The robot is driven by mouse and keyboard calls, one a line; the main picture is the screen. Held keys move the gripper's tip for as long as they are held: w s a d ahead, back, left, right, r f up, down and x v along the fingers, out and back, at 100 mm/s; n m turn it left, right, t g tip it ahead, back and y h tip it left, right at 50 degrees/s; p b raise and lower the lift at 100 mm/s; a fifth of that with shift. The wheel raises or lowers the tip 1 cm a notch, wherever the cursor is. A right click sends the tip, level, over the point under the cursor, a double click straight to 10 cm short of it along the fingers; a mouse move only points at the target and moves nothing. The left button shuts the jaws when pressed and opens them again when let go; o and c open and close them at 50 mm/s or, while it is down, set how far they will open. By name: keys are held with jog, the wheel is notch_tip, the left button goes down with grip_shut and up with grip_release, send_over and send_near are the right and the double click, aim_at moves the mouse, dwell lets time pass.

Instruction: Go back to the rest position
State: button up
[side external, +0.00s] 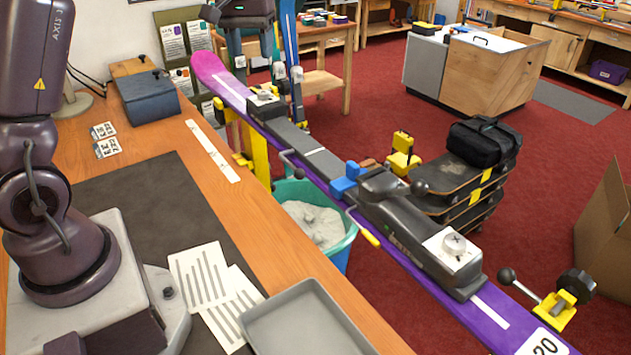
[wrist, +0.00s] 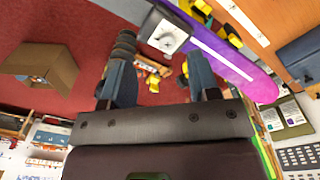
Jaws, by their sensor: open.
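My gripper (side external: 252,45) is high at the top of the side external view, above the far tip end of the purple ski (side external: 490,310). In the wrist view my gripper (wrist: 158,70) has its two dark fingers spread wide, with nothing held between them. The ski also shows in the wrist view (wrist: 225,65), beyond the fingers. It lies clamped along the bench's right edge with black bindings (side external: 405,225) on it. A white plate with a screw (side external: 452,248) sits on the near binding.
Yellow clamps (side external: 560,308) and a yellow stand hold the ski. A teal bin (side external: 345,240) stands below it. The wooden bench (side external: 255,235) holds a grey tray (side external: 305,325), papers (side external: 205,280) and a blue-grey box (side external: 148,98). A cardboard box (side external: 610,225) stands right.

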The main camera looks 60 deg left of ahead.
jog(key=s+d+r+m+t, duration=0.1)
jog(key=s+d+m, duration=0.3)
jog(key=s+d, duration=0.5)
jog(key=s+d+r+m+t, duration=0.1)
jog(key=s+d+m+t, duration=0.3)
jog(key=s+d, duration=0.6)
jog(key=shift+d+r+m, duration=0.3)
jog(key=shift+d+r, duration=0.1)
jog(key=shift+d, duration=0.3)
